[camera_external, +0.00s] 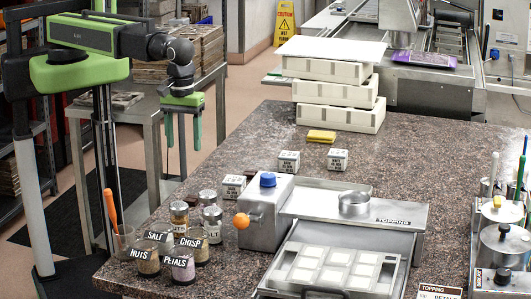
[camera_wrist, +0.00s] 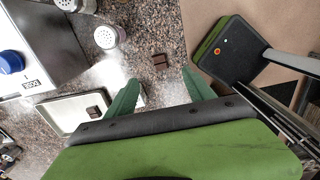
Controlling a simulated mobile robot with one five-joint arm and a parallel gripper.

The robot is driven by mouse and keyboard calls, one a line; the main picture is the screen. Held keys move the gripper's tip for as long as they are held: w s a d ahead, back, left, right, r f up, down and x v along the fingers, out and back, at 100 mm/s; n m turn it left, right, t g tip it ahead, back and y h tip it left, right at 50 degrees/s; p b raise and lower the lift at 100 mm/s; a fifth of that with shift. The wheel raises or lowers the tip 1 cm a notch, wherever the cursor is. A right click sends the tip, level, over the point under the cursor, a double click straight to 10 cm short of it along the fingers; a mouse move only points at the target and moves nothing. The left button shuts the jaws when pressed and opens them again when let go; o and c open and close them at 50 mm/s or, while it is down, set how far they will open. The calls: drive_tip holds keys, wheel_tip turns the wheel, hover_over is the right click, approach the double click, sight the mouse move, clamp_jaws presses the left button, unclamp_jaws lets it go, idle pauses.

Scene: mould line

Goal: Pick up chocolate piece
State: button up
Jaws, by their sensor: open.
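A small dark brown chocolate piece (camera_wrist: 160,61) lies on the speckled counter (camera_wrist: 150,25) in the wrist view. My gripper (camera_wrist: 160,77) is open and empty, with its two green fingers apart. The piece appears just beyond the gap between the fingertips. A second dark piece (camera_wrist: 94,112) lies on a pale tray (camera_wrist: 62,116) to the left. In the external view my gripper (camera_external: 183,122) hangs fingers down near the counter's left edge.
Salt, crisp, nuts and petals jars (camera_external: 183,268) and a grey topping machine (camera_external: 268,225) stand on the counter. The counter's right middle is clear.

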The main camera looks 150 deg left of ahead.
drive_tip(key=a+r, duration=0.1)
drive_tip(key=a, duration=0.1)
drive_tip(key=b, duration=1.3)
hover_over(192, 197)
drive_tip(key=f, duration=1.2)
drive_tip(key=shift+w+d+f, duration=0.25)
drive_tip(key=shift+f, duration=0.1)
drive_tip(key=shift+r+p, duration=0.1)
drive_tip(key=shift+p, duration=0.2)
drive_tip(key=f+b, duration=0.5)
drive_tip(key=shift+s+a+f, duration=0.15)
drive_tip(key=shift+s+a, duration=0.1)
drive_tip(key=shift+s, duration=0.05)
clamp_jaws()
